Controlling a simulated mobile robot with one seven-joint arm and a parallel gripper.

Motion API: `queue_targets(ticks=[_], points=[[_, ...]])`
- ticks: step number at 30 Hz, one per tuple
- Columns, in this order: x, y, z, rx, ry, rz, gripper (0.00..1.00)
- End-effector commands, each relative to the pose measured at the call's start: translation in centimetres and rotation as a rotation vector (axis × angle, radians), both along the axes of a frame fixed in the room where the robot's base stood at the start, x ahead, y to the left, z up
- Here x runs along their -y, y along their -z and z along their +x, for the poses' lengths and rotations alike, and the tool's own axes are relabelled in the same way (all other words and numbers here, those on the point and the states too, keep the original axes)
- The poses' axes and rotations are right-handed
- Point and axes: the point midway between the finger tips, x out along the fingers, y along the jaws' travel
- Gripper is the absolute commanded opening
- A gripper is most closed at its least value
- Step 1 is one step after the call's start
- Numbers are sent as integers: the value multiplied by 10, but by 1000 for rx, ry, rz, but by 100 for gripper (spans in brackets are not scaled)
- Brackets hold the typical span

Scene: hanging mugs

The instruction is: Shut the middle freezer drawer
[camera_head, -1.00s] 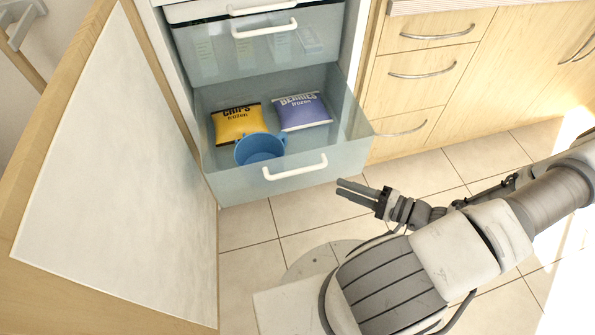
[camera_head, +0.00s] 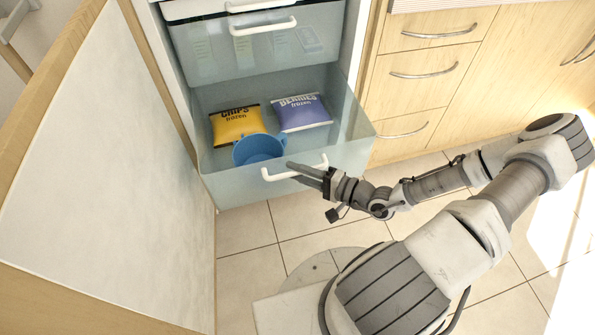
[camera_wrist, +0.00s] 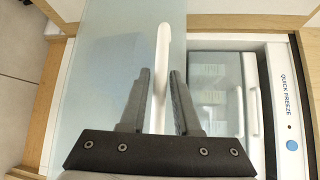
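The freezer drawers are pale, translucent blue with white bar handles. The lowest drawer visible (camera_head: 215,180) is pulled far out, with its handle (camera_head: 318,163) on the front. A drawer above it (camera_head: 210,55) has its own handle (camera_head: 262,29); I cannot tell whether it is fully in. Part of another drawer shows above that. My gripper (camera_head: 294,172) is at the front of the pulled-out drawer, over its handle. In the wrist view, my gripper (camera_wrist: 161,76) is open, with a finger on each side of the white handle (camera_wrist: 162,48). Gaps show beside the handle.
The open freezer door (camera_head: 95,180) stands on the left. Wooden cabinets (camera_head: 430,65) stand on the right. Tiled floor (camera_head: 245,235) is clear in front.

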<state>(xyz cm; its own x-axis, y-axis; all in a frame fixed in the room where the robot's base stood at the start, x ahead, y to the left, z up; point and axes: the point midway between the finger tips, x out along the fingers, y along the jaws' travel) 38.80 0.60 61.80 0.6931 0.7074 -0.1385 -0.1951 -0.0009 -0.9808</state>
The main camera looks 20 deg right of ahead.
Motion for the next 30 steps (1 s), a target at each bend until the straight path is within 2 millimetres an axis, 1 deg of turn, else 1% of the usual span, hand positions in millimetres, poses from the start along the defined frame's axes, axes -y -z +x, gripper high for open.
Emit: queue_targets(ticks=[2, 3, 8, 30], points=[[0, 0, 0, 0, 0, 0, 31], [0, 0, 0, 0, 0, 0, 29], [0, 0, 0, 0, 0, 0, 0], [1, 0, 0, 0, 1, 0, 0]])
